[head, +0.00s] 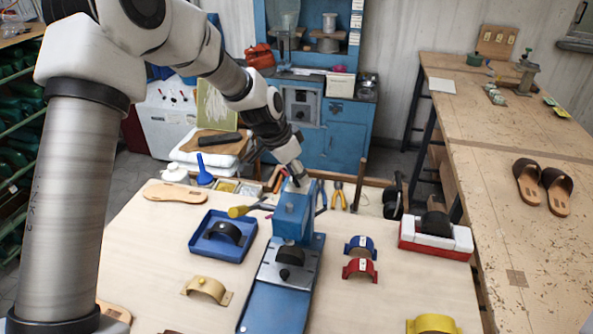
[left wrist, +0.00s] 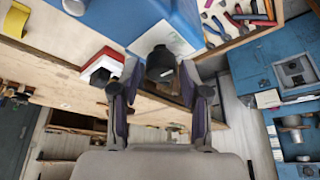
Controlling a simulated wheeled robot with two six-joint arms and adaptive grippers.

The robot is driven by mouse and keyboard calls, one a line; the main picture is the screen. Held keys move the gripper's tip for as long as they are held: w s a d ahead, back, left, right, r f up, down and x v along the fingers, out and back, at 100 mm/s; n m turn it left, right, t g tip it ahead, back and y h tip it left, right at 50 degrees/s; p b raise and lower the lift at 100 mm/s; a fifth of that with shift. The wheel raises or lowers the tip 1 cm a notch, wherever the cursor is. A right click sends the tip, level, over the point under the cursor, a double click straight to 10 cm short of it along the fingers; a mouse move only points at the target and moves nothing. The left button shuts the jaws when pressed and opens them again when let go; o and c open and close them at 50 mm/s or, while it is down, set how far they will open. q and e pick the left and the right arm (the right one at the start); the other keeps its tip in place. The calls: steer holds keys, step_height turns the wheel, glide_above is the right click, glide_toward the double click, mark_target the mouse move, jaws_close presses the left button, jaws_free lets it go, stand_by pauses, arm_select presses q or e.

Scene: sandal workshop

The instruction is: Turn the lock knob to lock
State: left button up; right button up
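The blue press (head: 293,215) stands on a blue base near the middle of the table. In the left wrist view, a black knob (left wrist: 160,64) sticks out from a white plate (left wrist: 166,40) on the blue housing (left wrist: 120,18). I take it for the lock knob; it is hidden in the head view. My left gripper (left wrist: 160,78) is open, its fingertips on either side of the knob. I cannot tell whether they touch it. In the head view the left gripper (head: 299,178) is at the top back of the press, partly hidden. My right gripper is not in view.
A blue tray with a black part (head: 222,236) lies left of the press. Blue and red curved straps (head: 361,262) lie to its right, and a red-and-white block (head: 436,236) lies farther right. Pliers (head: 338,195) and other tools lie behind it. A pair of sandals (head: 542,185) rests on the right bench.

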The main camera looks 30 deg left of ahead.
arm_select(q)
steer(key=shift+s, duration=0.1)
jaws_close()
steer(key=shift+f, duration=0.15)
